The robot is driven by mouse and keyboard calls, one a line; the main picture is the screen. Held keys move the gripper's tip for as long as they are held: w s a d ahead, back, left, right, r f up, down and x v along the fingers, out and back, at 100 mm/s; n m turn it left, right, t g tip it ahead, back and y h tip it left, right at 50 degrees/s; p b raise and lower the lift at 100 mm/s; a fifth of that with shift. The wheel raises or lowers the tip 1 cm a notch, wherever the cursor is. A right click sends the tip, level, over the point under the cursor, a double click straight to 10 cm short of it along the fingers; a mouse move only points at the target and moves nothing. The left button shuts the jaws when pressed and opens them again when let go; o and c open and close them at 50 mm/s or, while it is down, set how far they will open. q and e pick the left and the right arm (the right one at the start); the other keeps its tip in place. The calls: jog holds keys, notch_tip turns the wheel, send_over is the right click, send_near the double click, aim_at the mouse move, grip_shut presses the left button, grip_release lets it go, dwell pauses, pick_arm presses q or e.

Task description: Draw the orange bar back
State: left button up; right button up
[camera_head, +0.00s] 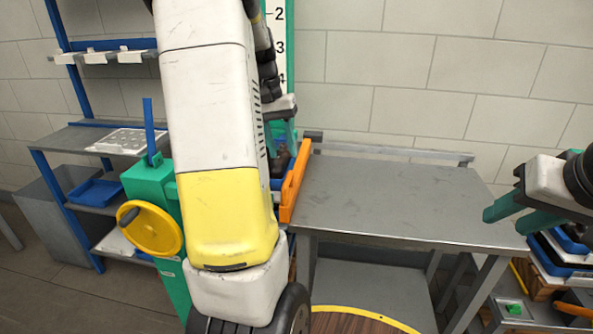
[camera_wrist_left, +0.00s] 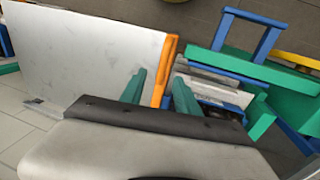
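The orange bar (camera_head: 295,182) stands along the left edge of the grey metal table (camera_head: 400,200). It also shows in the left wrist view (camera_wrist_left: 168,62), running down between my green left fingers. My left gripper (camera_wrist_left: 158,82) is open, with one finger on each side of the bar and a gap visible beside it. In the head view my left gripper (camera_head: 284,135) is at the bar's far end, partly hidden by my own arm. My right gripper (camera_head: 503,219) is open and empty above the table's right edge.
A green stand with a yellow wheel (camera_head: 150,229) is left of my arm. A blue-framed shelf (camera_head: 88,140) stands further left. Stacked blue trays (camera_head: 562,258) are at the lower right. The tabletop is clear.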

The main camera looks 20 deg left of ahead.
aim_at(287, 177)
pick_arm(q)
jog(key=f, duration=0.5)
jog(key=d+f, duration=0.1)
jog(key=f, duration=0.2)
jog(key=shift+w, duration=0.15)
grip_shut()
dwell(1.2)
